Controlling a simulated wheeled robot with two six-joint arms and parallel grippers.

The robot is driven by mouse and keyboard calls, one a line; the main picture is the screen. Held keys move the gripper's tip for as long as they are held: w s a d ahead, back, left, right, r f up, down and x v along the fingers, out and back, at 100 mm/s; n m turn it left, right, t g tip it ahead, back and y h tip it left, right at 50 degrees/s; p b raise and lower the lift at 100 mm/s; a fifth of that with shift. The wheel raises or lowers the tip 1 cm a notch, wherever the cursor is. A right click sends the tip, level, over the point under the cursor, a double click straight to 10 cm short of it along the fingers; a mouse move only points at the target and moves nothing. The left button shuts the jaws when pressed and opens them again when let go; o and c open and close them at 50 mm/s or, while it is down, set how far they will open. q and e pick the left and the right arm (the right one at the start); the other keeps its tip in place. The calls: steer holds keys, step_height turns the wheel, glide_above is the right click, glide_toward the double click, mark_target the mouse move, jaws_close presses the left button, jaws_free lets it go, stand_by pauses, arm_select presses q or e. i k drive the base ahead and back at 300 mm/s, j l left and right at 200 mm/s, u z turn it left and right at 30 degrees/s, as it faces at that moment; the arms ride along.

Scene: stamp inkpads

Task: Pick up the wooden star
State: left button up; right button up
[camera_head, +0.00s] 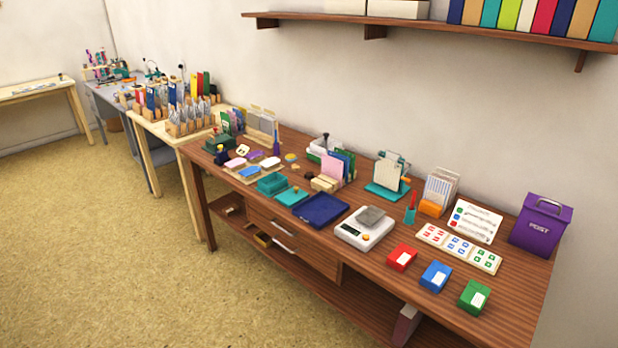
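I cannot make out a wooden star for certain in the head view. Some small tan and dark pieces (292,158) lie on the wooden desk (500,290), behind the teal boxes, but they are too small to tell their shape. Neither of my grippers is in view.
The desk holds colored pads (248,172), a teal box (272,184), a blue tray (321,210), a scale (362,232), red (402,257), blue (436,275) and green (474,296) boxes, and a purple post box (541,225). A shelf (440,28) hangs above. The floor (120,250) at left is clear.

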mark_target(308, 175)
steer(key=i+j+z, duration=0.1)
steer(key=z, duration=1.05)
steer(key=j+z, duration=0.35)
steer(key=j, duration=0.25)
steer(key=j+z, duration=0.3)
steer(key=j, duration=0.35)
steer(key=j+z, duration=0.35)
steer(key=j, duration=0.3)
steer(key=k+j+z, duration=0.3)
steer(key=j, duration=0.25)
steer(key=i+j, duration=0.05)
steer(key=i, duration=0.05)
